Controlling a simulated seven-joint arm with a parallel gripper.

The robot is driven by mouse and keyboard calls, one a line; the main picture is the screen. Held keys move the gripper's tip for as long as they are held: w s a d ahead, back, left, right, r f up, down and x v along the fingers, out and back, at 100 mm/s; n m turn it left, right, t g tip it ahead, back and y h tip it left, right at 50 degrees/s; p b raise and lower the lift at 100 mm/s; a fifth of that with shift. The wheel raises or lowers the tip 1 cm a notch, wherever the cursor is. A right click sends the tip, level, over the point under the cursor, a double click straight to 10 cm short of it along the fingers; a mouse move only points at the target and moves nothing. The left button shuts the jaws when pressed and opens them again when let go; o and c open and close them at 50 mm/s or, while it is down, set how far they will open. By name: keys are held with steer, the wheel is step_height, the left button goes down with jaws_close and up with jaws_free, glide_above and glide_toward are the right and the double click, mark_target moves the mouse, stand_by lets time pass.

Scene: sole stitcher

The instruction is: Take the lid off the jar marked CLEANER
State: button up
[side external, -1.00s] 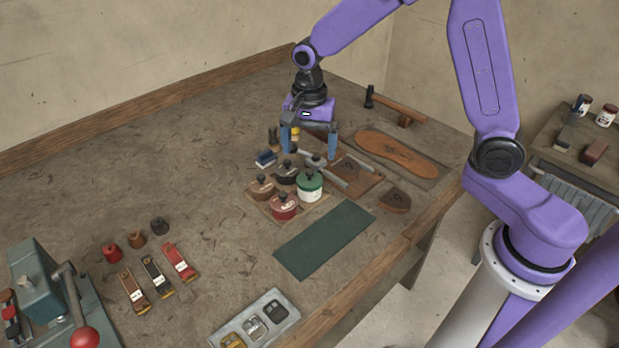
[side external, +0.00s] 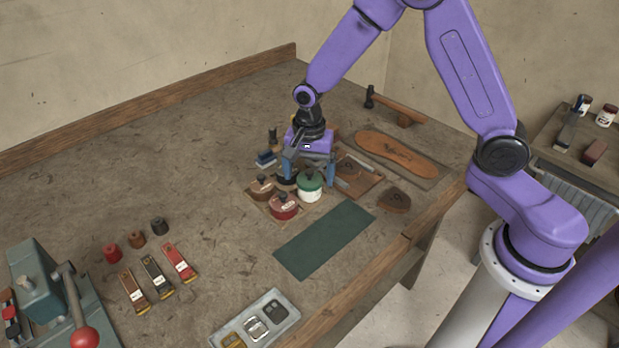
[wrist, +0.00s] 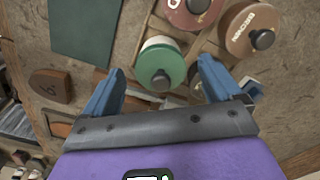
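A white jar with a green lid (side external: 310,181) and dark knob stands at the right corner of a wooden rack (side external: 258,205). It also shows in the wrist view (wrist: 160,62); no CLEANER marking is readable on it. My gripper (side external: 309,168) is open and points down just above and behind that jar. In the wrist view its two blue fingers (wrist: 160,72) appear on either side of the green lid, apart from it. A brown jar marked BROWN (wrist: 255,28) and a red jar (side external: 284,206) stand beside it. A black jar is mostly hidden by my gripper.
A dark green mat (side external: 325,238) lies clear in front of the rack. A tan sole (side external: 397,151), a brown heel piece (side external: 393,200) and a tool board (side external: 357,180) lie to the right. A small blue block (side external: 266,157) is close behind the rack.

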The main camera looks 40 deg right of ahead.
steer(key=c, duration=1)
steer(key=shift+r, duration=0.1)
